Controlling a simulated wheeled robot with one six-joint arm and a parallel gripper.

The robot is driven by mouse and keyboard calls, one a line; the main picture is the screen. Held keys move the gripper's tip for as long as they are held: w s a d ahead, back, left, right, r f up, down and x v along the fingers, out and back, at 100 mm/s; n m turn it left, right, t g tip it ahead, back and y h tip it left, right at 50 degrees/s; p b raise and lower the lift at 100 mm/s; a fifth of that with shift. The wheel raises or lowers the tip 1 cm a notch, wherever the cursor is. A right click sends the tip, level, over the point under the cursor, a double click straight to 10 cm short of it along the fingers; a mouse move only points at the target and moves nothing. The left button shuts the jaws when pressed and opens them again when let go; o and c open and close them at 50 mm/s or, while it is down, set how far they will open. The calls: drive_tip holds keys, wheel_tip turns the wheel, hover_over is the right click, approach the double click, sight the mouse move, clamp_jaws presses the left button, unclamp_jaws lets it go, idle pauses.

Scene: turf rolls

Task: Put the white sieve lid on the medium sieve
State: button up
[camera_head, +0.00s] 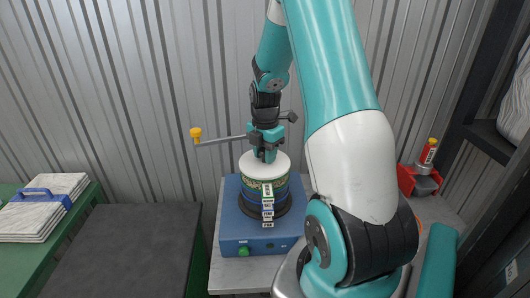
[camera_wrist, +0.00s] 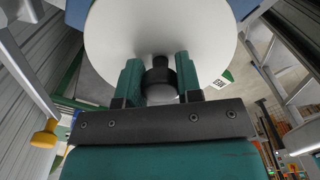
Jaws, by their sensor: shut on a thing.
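The white sieve lid (camera_head: 264,167) is at the top of a sieve stack on the blue shaker base (camera_head: 250,238). From this angle it looks level; whether it rests fully on the sieve below cannot be told. My gripper (camera_head: 267,156) is above the lid, its fingers shut on the lid's dark knob. In the wrist view the lid (camera_wrist: 160,28) fills the top, with the knob (camera_wrist: 158,80) between the fingers (camera_wrist: 158,75). Below the lid the stack shows green, blue and dark bands with several white labels (camera_head: 267,200). Which band is the medium sieve is too small to tell.
A yellow knob (camera_head: 195,132) on a grey bar sticks out left of my gripper. A green table (camera_head: 30,250) with pale slabs is at left, beside a dark flat-topped block (camera_head: 130,250). A red holder (camera_head: 418,180) stands at right. A corrugated wall is behind.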

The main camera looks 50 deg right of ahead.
drive_tip(key=shift+f, duration=0.2)
drive_tip(key=o, duration=1)
drive_tip(key=shift+c, duration=0.2)
drive_tip(key=shift+r, duration=0.1)
drive_tip(key=shift+r, duration=0.1)
